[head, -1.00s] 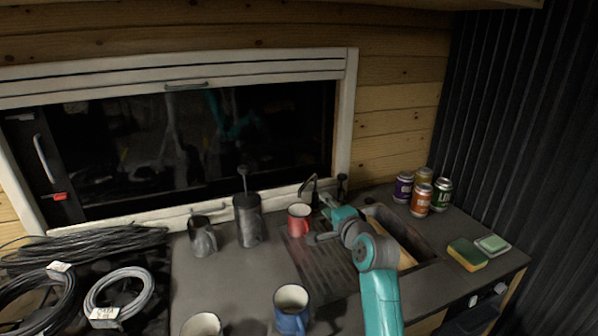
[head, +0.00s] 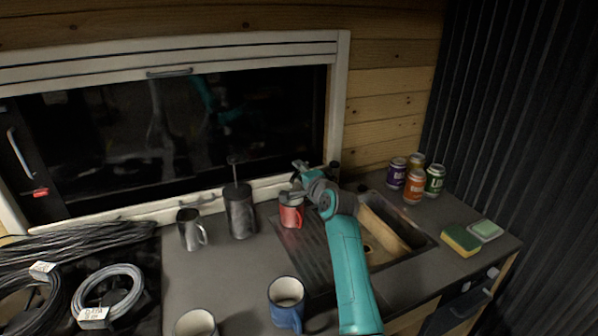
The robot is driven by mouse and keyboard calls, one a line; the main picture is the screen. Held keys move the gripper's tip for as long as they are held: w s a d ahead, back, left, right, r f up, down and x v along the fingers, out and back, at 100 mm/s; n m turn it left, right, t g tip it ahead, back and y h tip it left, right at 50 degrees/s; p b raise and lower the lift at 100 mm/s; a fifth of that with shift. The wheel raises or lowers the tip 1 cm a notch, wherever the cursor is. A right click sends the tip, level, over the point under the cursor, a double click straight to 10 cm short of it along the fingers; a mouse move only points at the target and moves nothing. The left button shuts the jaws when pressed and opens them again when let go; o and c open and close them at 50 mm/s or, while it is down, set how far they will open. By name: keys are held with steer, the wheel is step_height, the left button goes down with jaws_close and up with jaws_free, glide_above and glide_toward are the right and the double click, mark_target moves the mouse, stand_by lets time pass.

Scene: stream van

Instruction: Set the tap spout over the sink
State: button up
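The sink (head: 375,254) is set into the grey worktop, with a ribbed drainboard on its left. My teal arm reaches up across the drainboard and the sink's left edge. My gripper (head: 300,168) is at the back, near the window sill, above and behind the red mug (head: 291,214). The wrist blocks the view of its fingers, so I cannot tell if it is open or shut. The tap spout is hidden behind my gripper and wrist. A small dark upright piece (head: 334,169) shows just right of the wrist; I cannot tell if it belongs to the tap.
A French press (head: 239,211), a metal mug (head: 192,230) and a blue mug (head: 286,301) stand left. Coiled cables (head: 107,290) lie far left.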

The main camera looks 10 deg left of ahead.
steer(key=shift+w+a, duration=0.35)
steer(key=shift+w, duration=0.2)
jaws_close()
steer(key=shift+d+f, duration=0.1)
steer(key=shift+d, duration=0.05)
